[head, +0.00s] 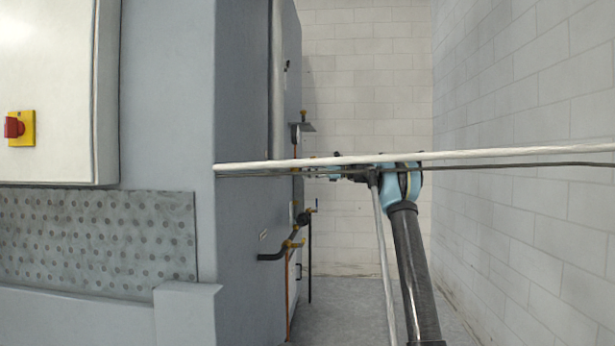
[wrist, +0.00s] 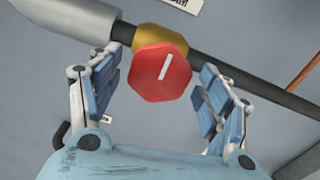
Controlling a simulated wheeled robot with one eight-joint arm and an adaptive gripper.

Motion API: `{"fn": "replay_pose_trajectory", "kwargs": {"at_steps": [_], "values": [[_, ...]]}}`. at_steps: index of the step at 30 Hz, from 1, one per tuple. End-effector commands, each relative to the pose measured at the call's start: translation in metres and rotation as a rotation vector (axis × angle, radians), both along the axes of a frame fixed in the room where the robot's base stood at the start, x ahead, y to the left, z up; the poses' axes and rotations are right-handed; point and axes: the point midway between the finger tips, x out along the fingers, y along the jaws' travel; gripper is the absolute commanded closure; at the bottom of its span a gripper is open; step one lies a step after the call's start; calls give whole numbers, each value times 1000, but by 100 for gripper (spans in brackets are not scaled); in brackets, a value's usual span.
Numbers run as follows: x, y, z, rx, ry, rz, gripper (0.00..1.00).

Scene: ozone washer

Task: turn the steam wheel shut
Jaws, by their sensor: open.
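The red steam wheel (wrist: 161,73) is an eight-sided knob with a white bar mark, on a brass valve body (wrist: 147,38) in a dark pipe (wrist: 222,64). In the wrist view it lies between the tips of my open gripper (wrist: 158,88), with a gap on each side. I cannot tell how deep it sits between the fingers. In the head view my gripper (head: 334,173) reaches left to the machine's side, and I cannot make out the red wheel there, behind the cables.
A white cable (head: 420,156) and a thinner dark one cross in front of my arm. Brass-fitted pipes (head: 291,243) stand out low on the machine's side (head: 250,215). A block wall (head: 540,190) closes the right. A red switch (head: 14,127) sits on the machine's front.

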Motion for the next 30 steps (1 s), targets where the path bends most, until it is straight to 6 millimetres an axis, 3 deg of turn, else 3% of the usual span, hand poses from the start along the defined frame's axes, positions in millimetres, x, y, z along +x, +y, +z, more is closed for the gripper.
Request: {"fn": "replay_pose_trajectory", "kwargs": {"at_steps": [15,21,30], "values": [[-2,-90,-1,0,1,-2,29],[-2,-109,-1,0,1,-2,29],[-3,-113,-2,0,1,0,29]]}}
